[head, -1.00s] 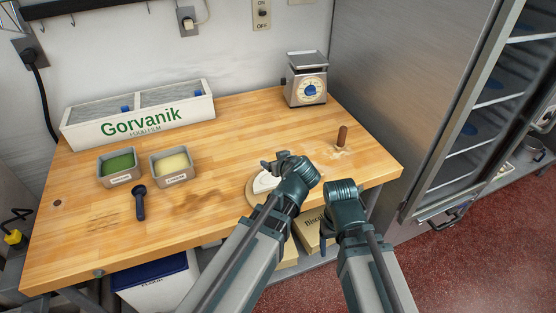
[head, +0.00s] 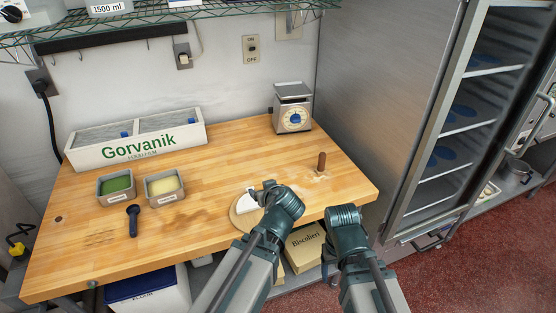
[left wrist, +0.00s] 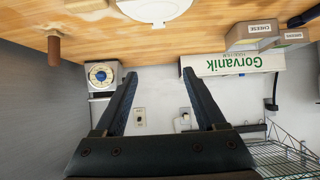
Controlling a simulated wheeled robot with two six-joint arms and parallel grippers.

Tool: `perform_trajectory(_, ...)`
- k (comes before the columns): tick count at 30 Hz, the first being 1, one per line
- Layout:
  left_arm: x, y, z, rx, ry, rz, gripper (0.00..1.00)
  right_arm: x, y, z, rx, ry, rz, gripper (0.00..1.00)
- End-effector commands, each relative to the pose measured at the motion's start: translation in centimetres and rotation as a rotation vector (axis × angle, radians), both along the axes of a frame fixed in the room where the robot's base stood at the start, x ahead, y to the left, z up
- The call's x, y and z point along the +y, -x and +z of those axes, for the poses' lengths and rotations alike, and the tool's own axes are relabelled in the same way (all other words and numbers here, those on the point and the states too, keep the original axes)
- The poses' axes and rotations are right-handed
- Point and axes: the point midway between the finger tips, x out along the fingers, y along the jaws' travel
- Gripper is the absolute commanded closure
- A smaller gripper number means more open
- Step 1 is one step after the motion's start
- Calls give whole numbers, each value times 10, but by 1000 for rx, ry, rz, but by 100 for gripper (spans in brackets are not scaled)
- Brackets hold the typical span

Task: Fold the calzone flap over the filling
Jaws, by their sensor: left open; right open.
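The filling and the flap cannot be made out.
A short brown peg (head: 321,162) stands at the counter's right, with flour around it. A scale (head: 293,108), the Gorvanik film box (head: 137,140), a green tub (head: 117,186), a cheese tub (head: 164,186) and a dark scoop (head: 133,220) are farther off. The middle counter is clear.

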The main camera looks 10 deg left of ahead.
Motion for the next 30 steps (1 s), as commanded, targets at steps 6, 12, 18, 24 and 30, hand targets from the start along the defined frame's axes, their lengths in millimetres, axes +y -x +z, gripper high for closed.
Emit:
perform_trajectory(6,-8,12,-14,99,-9,-27,28,0,0,0,0,0,0,28)
perform_trajectory(12,-52,71,-66,531,-18,-236,28,0,0,-2,0,0,0,28)
perform_trajectory(18,-102,136,-93,899,14,-567,28,0,0,-3,0,0,0,28)
perform_trajectory(24,-126,169,-98,1049,41,-766,28,0,0,-3,0,0,0,28)
perform_trajectory(30,-128,173,-98,1065,44,-789,28,0,0,-3,0,0,0,28)
